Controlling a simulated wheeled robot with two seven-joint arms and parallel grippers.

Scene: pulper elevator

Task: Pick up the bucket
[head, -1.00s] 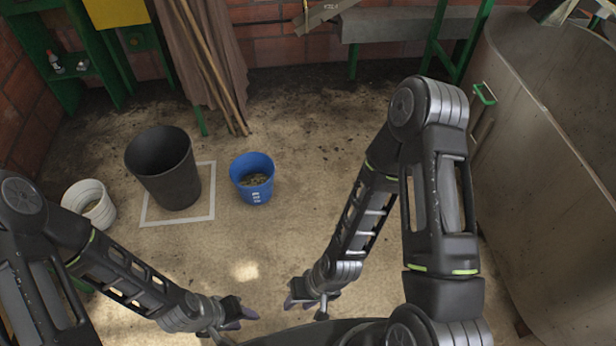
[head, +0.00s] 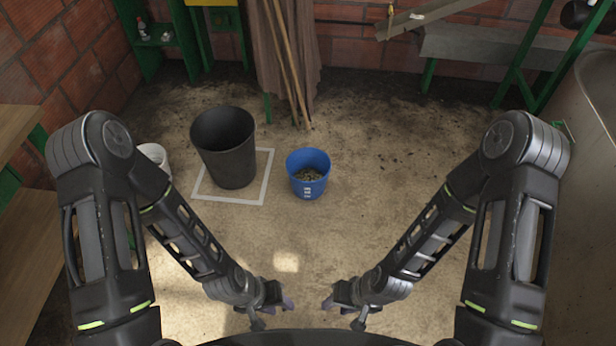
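A blue bucket (head: 308,174) with brownish contents stands upright on the floor, near the middle of the head view. A larger black bin (head: 224,150) stands to its left, partly inside a white square outline on the floor. A white bucket (head: 154,156) is further left, mostly hidden behind my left arm. My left gripper (head: 284,304) and my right gripper (head: 328,303) are both low in front of my body, nearer than the blue bucket and not touching it. Their fingers are small and dark, so their opening is unclear.
A large metal tank (head: 588,200) stands at the right. Wooden shelves (head: 30,215) are at the left. Wooden poles (head: 288,70) and a brown cloth lean at the back wall beside a grey bench (head: 480,50). The floor between my grippers and the blue bucket is clear.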

